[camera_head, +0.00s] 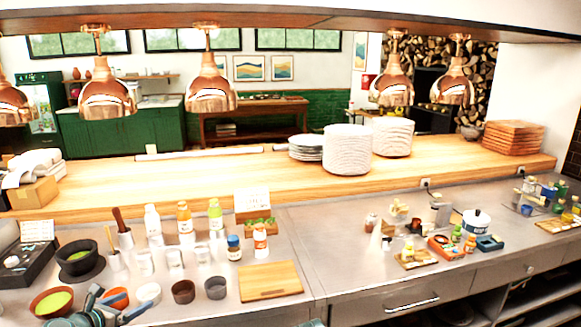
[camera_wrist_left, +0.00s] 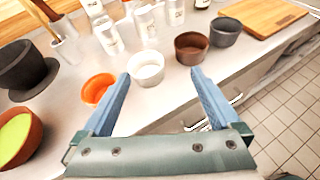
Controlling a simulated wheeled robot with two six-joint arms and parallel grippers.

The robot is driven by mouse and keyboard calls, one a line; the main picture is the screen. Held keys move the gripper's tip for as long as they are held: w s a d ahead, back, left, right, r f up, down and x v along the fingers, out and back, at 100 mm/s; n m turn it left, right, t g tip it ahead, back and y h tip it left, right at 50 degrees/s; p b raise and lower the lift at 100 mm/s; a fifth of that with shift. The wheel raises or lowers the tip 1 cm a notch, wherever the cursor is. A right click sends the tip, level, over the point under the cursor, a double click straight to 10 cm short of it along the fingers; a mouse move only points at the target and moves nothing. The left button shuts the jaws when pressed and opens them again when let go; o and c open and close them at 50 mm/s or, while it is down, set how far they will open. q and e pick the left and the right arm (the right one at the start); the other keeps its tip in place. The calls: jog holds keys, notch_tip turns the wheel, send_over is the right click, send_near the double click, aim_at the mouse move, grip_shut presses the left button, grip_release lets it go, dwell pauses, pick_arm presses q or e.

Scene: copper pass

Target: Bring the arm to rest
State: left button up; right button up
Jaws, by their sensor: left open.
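My left gripper (camera_head: 118,301) is at the lower left of the head view, by the front edge of the steel counter. In the left wrist view its two blue fingers (camera_wrist_left: 158,82) stand wide apart with nothing between them. An orange bowl (camera_wrist_left: 99,89) lies just left of the left finger, and a white bowl (camera_wrist_left: 146,69) is beyond the fingertips. My right gripper does not show in either view.
Brown (camera_head: 183,291) and grey (camera_head: 215,287) cups, a cutting board (camera_head: 270,281) and several bottles crowd the steel counter (camera_head: 340,262). A bowl with green contents (camera_head: 53,301) is at the left. Copper lamps (camera_head: 210,90) hang above. Tiled floor (camera_wrist_left: 285,115) is clear beyond the edge.

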pick_arm(q)
jog(key=s+d+f+m+g+h, duration=0.15)
jog(key=d+f+m+g, duration=0.25)
jog(key=d+m, duration=0.6)
jog(key=s+d+f+m+g+h, duration=0.15)
jog(key=d+f+m+g, duration=0.4)
jog(key=d, duration=0.85)
jog(key=s+d+f+m+g+y, duration=0.2)
jog(key=s+d+m+y, duration=0.5)
jog(key=m, duration=1.4)
jog(key=shift+s+d+f+g+p, duration=0.3)
jog(key=shift+s+d+g, duration=0.45)
jog(key=shift+s+d, duration=2.4)
jog(key=shift+s+a, duration=0.3)
